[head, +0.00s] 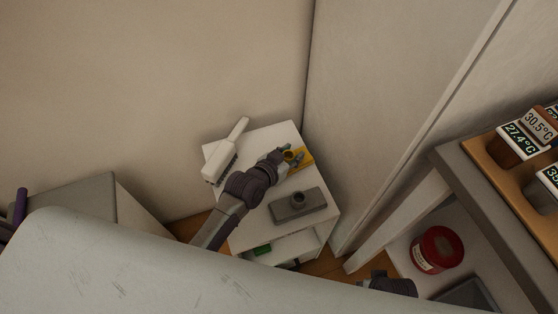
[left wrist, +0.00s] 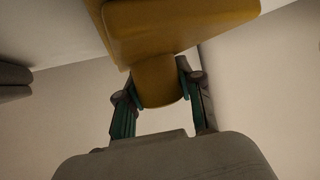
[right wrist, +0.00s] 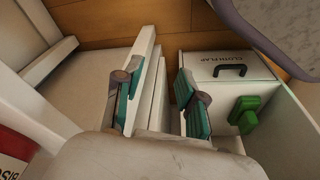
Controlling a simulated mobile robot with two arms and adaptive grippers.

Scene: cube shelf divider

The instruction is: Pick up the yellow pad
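The yellow pad (head: 306,163) is at the white cabinet's top, near its back right edge; I cannot tell if it touches the top. In the left wrist view the pad's wide body (left wrist: 180,25) and its rounded handle (left wrist: 158,88) fill the upper middle. My left gripper (head: 290,155) has a finger on each side of that handle, both seeming to touch it; it also shows in the left wrist view (left wrist: 157,88). My right gripper (right wrist: 157,95) is open, its fingers apart, with upright white panels showing between and beyond them.
On the white cabinet top (head: 255,143) lie a white brush (head: 226,155) and a grey block with a round knob (head: 297,204). A box labelled "CLOTH FLAP" (right wrist: 210,68) and a green object (right wrist: 243,113) are near my right gripper. A red tin (head: 437,249) stands on the right shelf.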

